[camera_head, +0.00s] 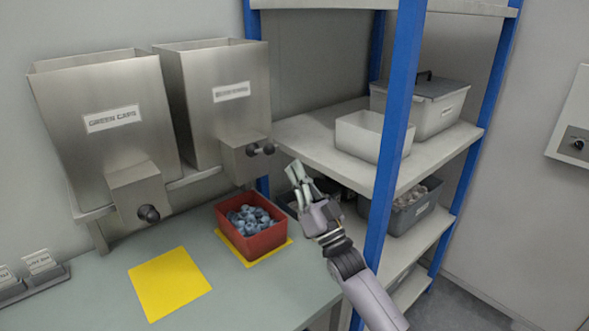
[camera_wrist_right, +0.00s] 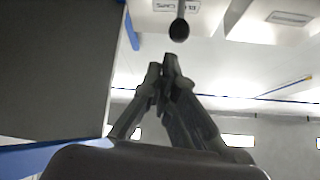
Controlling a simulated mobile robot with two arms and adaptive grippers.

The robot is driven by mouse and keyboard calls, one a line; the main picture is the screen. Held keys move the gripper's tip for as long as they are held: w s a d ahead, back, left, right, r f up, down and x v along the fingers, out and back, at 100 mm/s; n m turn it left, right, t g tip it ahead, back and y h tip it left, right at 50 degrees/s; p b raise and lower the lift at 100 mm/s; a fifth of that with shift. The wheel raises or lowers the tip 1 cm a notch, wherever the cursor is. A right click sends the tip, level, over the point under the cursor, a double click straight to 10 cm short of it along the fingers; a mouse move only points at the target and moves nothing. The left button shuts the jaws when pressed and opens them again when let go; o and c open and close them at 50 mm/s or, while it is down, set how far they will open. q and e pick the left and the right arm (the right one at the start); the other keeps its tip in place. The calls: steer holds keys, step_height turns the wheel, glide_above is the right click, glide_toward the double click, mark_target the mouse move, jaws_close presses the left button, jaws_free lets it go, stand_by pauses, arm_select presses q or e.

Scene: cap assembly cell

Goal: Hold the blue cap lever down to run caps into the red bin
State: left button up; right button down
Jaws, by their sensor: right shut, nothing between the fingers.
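The lever (camera_head: 262,150) of the right-hand steel dispenser (camera_head: 218,105) has dark knobs and sticks out from its small front box. In the right wrist view a dark round lever knob (camera_wrist_right: 179,30) hangs above the fingertips, apart from them, with a partly visible label behind it. The red bin (camera_head: 262,243) stands on the bench below this dispenser and holds many blue caps (camera_head: 250,219). My right gripper (camera_head: 297,172) is shut and empty, below and right of the lever; its fingers also show in the right wrist view (camera_wrist_right: 163,68). My left gripper is out of view.
A dispenser labelled green caps (camera_head: 105,120) stands at left with its own dark knob (camera_head: 148,213). An empty yellow square (camera_head: 170,283) lies on the bench. A blue shelf post (camera_head: 393,140) and shelves with boxes stand close by my right arm. Labelled holders (camera_head: 40,262) sit at far left.

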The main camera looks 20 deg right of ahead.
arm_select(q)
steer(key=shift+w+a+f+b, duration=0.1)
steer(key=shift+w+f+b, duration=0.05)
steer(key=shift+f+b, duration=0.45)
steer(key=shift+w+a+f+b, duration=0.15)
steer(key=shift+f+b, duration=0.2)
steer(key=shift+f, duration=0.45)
arm_select(e)
steer(key=s+f, duration=0.3)
steer(key=f, duration=0.4)
steer(key=shift+s+d+f, duration=0.35)
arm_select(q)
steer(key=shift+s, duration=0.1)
